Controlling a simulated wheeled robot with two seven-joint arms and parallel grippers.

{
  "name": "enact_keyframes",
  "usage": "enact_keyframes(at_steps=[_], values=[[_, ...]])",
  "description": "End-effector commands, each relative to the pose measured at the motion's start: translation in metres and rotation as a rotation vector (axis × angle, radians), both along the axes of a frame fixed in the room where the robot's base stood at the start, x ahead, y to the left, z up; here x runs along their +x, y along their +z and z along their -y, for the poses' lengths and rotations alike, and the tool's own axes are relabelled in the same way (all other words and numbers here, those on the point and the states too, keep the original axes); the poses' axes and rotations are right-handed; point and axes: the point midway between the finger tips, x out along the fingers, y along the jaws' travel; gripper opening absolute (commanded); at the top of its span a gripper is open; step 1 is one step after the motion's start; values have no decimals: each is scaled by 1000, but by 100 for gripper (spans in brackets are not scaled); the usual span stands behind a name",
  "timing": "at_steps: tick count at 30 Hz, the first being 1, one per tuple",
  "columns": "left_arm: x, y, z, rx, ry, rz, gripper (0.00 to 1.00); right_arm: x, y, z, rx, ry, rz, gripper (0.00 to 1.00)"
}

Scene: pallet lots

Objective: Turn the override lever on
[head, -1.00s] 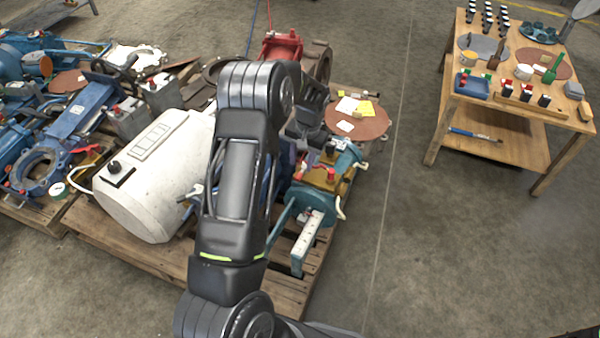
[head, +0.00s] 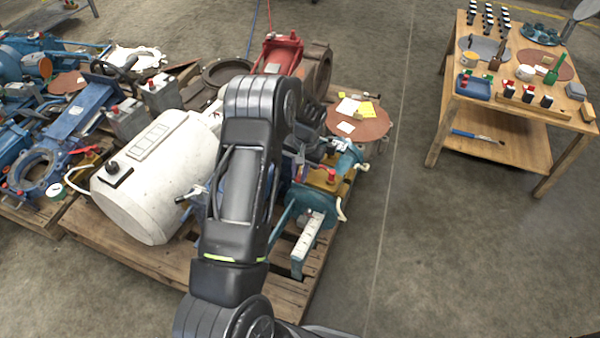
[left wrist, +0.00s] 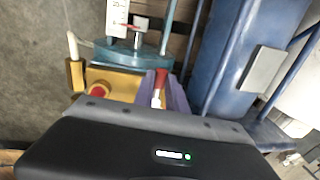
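A lever with a dark red grip (left wrist: 161,78) and a pale shaft stands between two purple cheeks (left wrist: 178,97) in the left wrist view; I take it for the override lever. The purple part (head: 300,168) also shows in the head view, beside the yellow-brown block, partly hidden by my arm. My left gripper (head: 308,135) is over this assembly, mostly hidden behind my arm. In the left wrist view its dark body covers the lever's lower end. My right gripper is not in view.
A red button (left wrist: 98,90) sits on the yellow-brown block beside the lever. A teal machine with a white scale (head: 308,235) stands at the pallet's right edge. A white tank (head: 150,185) lies left of my arm. A wooden table (head: 520,110) stands right, across clear floor.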

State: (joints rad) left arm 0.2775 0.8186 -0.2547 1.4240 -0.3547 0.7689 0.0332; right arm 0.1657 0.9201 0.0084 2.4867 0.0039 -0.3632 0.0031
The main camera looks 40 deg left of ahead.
Motion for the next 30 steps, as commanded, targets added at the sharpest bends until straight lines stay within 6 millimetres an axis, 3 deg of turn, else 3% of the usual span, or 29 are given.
enact_keyframes(at_steps=[6, 22, 30], values=[[0, 0, 0, 0, 0, 0, 0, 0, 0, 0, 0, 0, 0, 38], [0, 0, 1, 0, 16, 0, 0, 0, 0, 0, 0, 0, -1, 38], [2, 1, 4, 1, 112, 1, 0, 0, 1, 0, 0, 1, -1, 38]])
